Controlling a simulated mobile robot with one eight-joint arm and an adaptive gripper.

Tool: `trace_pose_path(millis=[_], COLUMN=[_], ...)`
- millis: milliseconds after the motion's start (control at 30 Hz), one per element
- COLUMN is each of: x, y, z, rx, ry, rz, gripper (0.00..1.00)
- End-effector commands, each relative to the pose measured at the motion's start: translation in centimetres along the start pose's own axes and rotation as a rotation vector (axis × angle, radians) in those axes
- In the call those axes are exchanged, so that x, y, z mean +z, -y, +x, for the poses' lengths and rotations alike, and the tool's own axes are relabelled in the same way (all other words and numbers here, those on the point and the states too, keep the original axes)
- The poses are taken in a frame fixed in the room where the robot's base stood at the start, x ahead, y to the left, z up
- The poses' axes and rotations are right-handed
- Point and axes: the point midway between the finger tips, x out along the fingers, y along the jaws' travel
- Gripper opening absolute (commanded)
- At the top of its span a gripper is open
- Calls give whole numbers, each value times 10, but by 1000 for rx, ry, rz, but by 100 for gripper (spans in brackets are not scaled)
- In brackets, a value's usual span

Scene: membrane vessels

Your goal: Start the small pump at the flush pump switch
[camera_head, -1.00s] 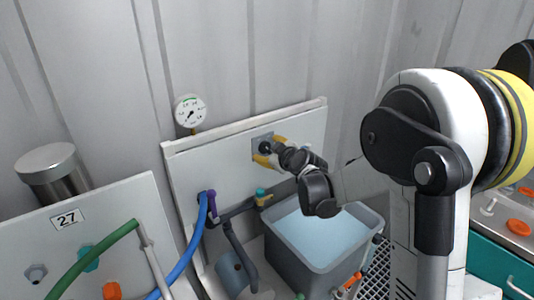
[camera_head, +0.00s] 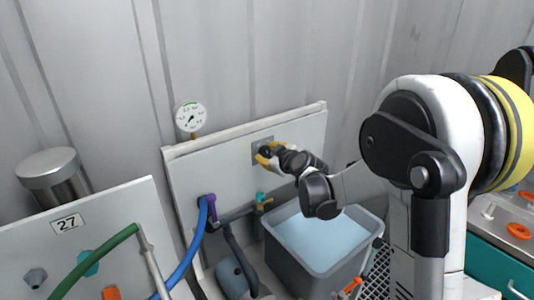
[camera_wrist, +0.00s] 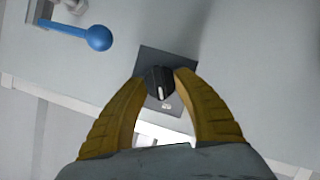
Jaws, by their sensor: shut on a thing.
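The flush pump switch is a black rotary knob (camera_wrist: 160,82) with a white mark, on a grey square plate (camera_wrist: 164,62) fixed to a light panel. In the head view, the plate (camera_head: 257,148) shows near the panel's upper right. My gripper (camera_wrist: 160,86) has its two yellow fingers on either side of the knob, shut on it. The white mark points toward the bottom of the wrist view. In the head view, my gripper (camera_head: 267,156) covers part of the switch. A small blue-grey pump (camera_head: 231,278) sits low in front of the panel.
A round gauge (camera_head: 190,117) stands at the panel's top left. A grey tub of water (camera_head: 360,243) is below my arm. A blue hose (camera_head: 190,253) and a teal-handled valve (camera_head: 261,197) are left of it. A blue ball-ended lever (camera_wrist: 98,38) is near my gripper.

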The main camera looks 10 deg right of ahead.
Motion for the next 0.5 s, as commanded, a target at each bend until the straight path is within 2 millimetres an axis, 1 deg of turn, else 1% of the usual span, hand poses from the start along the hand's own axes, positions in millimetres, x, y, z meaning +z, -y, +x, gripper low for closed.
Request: trace_pose_path(millis=[267, 500], x=[0, 1], y=[-2, -3], z=[0, 0], rx=[-71, -158], ry=[1, 1], rz=[172, 382], gripper=[6, 6])
